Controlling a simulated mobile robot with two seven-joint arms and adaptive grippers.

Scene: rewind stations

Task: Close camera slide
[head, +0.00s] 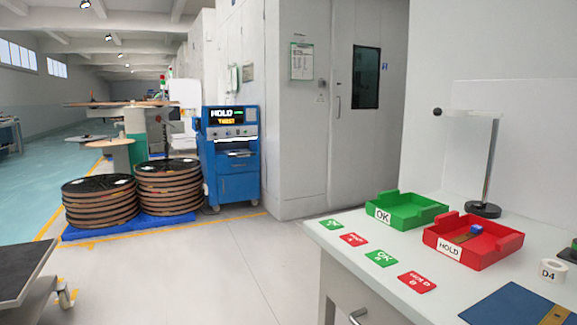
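I cannot identify a camera slide for certain in the head view. A stand (489,160) with a round black base is on the white table at the right. A thin arm runs left from its top and ends in a black ball (437,112). Neither of my grippers shows in this view.
A green OK tray (407,201) and a red HOLD tray (502,250) sit on the table (345,258), with green and red cards in front. A D4 roll (552,270) is at the right. A blue cabinet (240,186) stands beside stacked reels (168,185). The central floor is clear.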

